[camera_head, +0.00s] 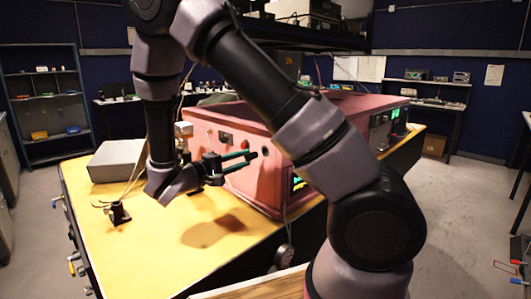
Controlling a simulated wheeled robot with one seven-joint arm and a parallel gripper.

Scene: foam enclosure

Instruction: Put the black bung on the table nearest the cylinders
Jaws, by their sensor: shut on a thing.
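My gripper (246,160) is in the middle of the view, above the yellow table top (150,245) and in front of the pink foam box (228,121). Its green-edged fingers point right and are shut on a small black piece, which looks like the black bung (252,155). The bung is off the table, close to a dark round hole (265,151) in the box's face; I cannot tell whether it touches the box. My arm's shadow lies on the table below. I cannot make out any cylinders clearly.
A grey flat box (115,160) and a small black stand (118,213) with wires are on the table's left part. The table's front middle is clear. Shelves (45,95) stand at the left wall, and a bench (430,95) at the back right. Grey floor is open at right.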

